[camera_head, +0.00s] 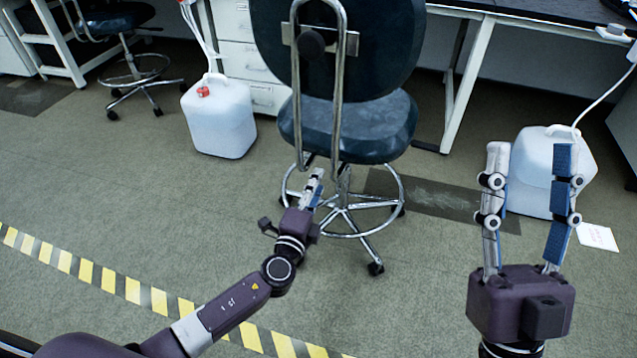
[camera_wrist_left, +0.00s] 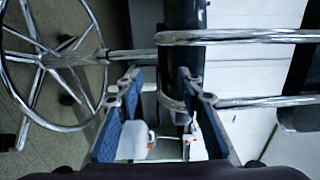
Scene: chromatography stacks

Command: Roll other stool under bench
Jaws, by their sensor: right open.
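A dark blue stool (camera_head: 352,128) stands in the middle, its backrest facing me, with a chrome tube frame (camera_head: 337,90), a foot ring and castors. A second stool (camera_head: 130,65) stands at the back left beside a bench frame. The bench (camera_head: 480,15) runs along the back, with open space under it right of the middle stool. My left gripper (camera_head: 312,188) is at the lower end of the chrome frame. In the left wrist view its fingers (camera_wrist_left: 160,115) are apart, with chrome tubing near the tips; contact is unclear. My right gripper (camera_head: 530,155) is open and empty, pointing up.
A white jug (camera_head: 220,115) stands left of the middle stool, before white drawers (camera_head: 245,60). Another white jug (camera_head: 540,170) stands behind my right gripper, beside a paper sheet (camera_head: 598,237). Yellow-and-black tape (camera_head: 130,288) crosses the floor at the front left.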

